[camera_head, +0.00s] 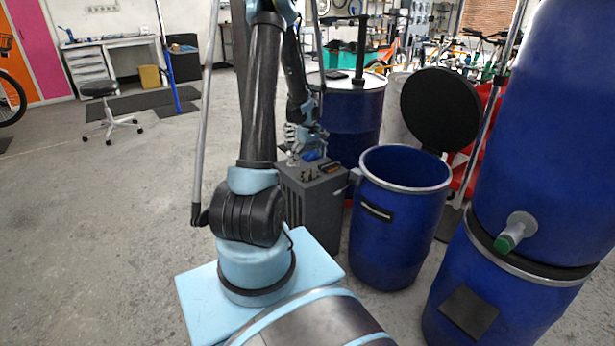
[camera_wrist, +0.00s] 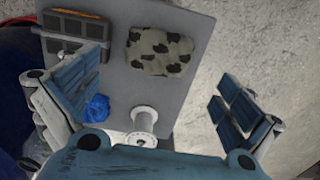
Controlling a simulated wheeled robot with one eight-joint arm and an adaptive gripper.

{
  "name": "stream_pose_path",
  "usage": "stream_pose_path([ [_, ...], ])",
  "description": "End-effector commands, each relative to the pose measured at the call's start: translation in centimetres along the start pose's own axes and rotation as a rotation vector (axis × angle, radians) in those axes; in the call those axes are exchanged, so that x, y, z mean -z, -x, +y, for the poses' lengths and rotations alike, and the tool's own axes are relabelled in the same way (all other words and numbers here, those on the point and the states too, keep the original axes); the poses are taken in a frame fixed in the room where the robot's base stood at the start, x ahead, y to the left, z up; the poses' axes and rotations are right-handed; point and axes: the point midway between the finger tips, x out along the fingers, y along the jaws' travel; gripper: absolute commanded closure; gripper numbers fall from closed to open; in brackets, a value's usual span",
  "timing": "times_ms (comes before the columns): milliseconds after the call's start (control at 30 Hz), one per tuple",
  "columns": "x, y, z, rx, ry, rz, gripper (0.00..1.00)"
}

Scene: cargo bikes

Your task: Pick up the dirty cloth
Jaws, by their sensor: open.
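The dirty cloth (camera_wrist: 160,52), a folded pale cloth with dark blotches, lies flat on the grey top of a cabinet (camera_wrist: 195,25) in the wrist view. In the head view the cloth cannot be made out behind my gripper (camera_head: 306,138). My gripper also shows in the wrist view (camera_wrist: 152,88), with its blue-padded fingers spread wide and nothing between them. The fingers are above the cabinet top, one over its left side and one past its right edge. The cloth lies ahead of the palm, between the finger lines and apart from them.
A crumpled blue cloth (camera_wrist: 97,107), a white spool (camera_wrist: 144,122) and a dark organiser box (camera_wrist: 75,35) share the cabinet top. An open blue barrel (camera_head: 400,230) stands right of the cabinet, and a closed blue drum (camera_head: 352,115) behind it. Open floor lies left.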

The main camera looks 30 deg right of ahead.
Motion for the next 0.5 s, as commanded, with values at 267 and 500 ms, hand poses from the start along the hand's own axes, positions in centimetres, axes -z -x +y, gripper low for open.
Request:
stream_pose_path([
  [267, 0.0, -1.3, 0.0, 0.0, 0.0, 0.0, 0.0],
  [500, 0.0, -4.1, 0.1, 0.0, 0.0, 0.0, 0.0],
])
